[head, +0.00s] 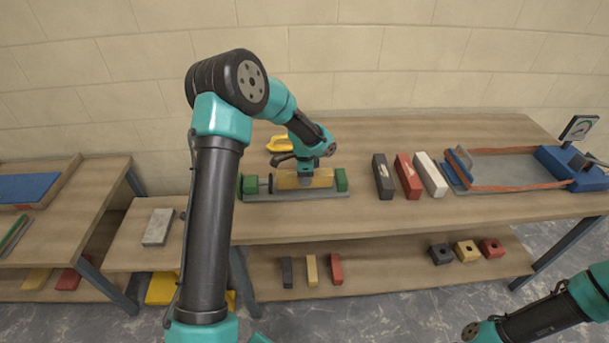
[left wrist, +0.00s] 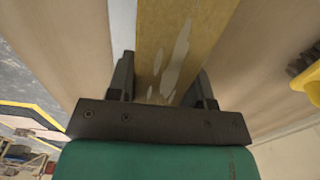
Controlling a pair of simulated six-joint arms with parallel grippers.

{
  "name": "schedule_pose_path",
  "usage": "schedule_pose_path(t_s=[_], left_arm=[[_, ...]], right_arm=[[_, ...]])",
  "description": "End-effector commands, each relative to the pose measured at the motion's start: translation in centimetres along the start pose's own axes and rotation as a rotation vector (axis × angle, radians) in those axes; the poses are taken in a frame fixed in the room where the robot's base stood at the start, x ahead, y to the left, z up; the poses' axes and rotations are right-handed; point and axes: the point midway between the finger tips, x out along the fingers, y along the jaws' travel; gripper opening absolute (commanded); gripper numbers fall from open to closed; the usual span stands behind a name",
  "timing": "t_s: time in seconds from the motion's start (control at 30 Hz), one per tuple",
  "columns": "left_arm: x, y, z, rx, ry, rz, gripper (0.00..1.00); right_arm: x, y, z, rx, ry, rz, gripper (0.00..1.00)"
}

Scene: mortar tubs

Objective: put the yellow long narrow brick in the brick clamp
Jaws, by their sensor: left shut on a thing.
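The yellow long narrow brick (head: 290,179) lies lengthwise in the brick clamp (head: 298,195), between its two green jaws, above the grey base. Whether it rests on the base or touches the jaws, I cannot tell. My left gripper (head: 305,172) comes down from above and is shut on the brick around its middle. In the left wrist view the brick (left wrist: 180,40), with pale worn patches, runs between the two dark fingers (left wrist: 160,88). My right arm shows at the lower right, but its gripper is out of view.
Black (head: 383,176), red (head: 408,177) and white (head: 431,175) bricks stand right of the clamp. A grey tray (head: 515,168) with an orange rim and blue ends lies further right. A yellow-handled tool (head: 278,143) lies behind the clamp. Several smaller bricks sit on the lower shelf.

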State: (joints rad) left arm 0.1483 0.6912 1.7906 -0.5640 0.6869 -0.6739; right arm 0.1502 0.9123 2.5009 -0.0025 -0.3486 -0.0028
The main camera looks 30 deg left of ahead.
Motion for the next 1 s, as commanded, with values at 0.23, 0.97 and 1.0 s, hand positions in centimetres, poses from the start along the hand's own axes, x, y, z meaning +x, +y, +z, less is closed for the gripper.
schedule_pose_path(t_s=[0.23,0.97,1.0], left_arm=[[-0.08,-0.06,-0.01,0.000,0.001,-0.002,0.00],[0.87,-0.07,0.01,-0.001,0.000,-0.002,0.00],[0.87,-0.07,0.01,-0.001,0.001,-0.002,0.49]], right_arm=[[0.00,0.00,0.00,0.000,0.000,0.000,0.43],[0.00,0.00,0.00,0.000,0.000,0.000,0.43],[0.00,0.00,0.00,0.000,0.000,0.000,0.43]])
